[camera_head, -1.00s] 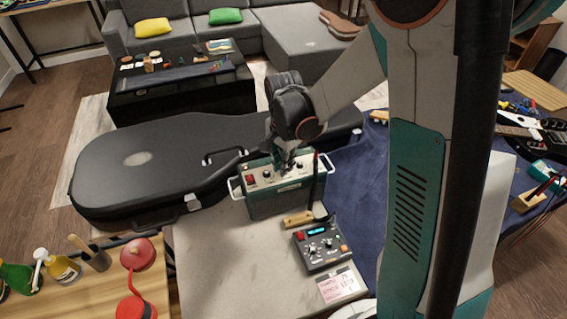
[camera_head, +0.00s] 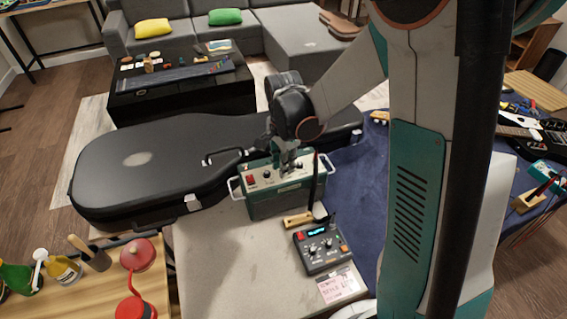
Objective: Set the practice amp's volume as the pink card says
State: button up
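The practice amp (camera_head: 272,202) is a green and grey box with white side handles, standing at the far end of the pale bench. Its top panel carries a red switch (camera_head: 251,180) and dark knobs, one of them (camera_head: 267,175) in clear view. My gripper (camera_head: 289,170) points down at the right part of that panel. Its fingers are small and overlap the knobs there, so whether it is open or touching a knob cannot be told. The pink card (camera_head: 342,284) lies at the bench's front right. Its writing is too small to read.
A dark pedal unit (camera_head: 322,248) with a lit display stands between amp and card. A wooden-handled item (camera_head: 298,219) and an upright black rod (camera_head: 318,185) are just before the amp. A black guitar case (camera_head: 135,180) lies behind. The bench's left part is clear.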

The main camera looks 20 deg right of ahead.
jog(key=shift+o, duration=0.2)
notch_tip(320, 180, up, 12)
dwell(0.7)
dwell(0.3)
jog(key=s+r+n+t, duration=0.2)
jog(key=s+n+t, duration=0.1)
jog(key=s+n, duration=0.4)
jog(key=s+r+n+t, duration=0.3)
jog(key=s+n+t, duration=0.1)
jog(key=s+n, duration=0.4)
jog(key=shift+s+r, duration=0.3)
jog(key=shift+s, duration=0.95)
dwell(0.8)
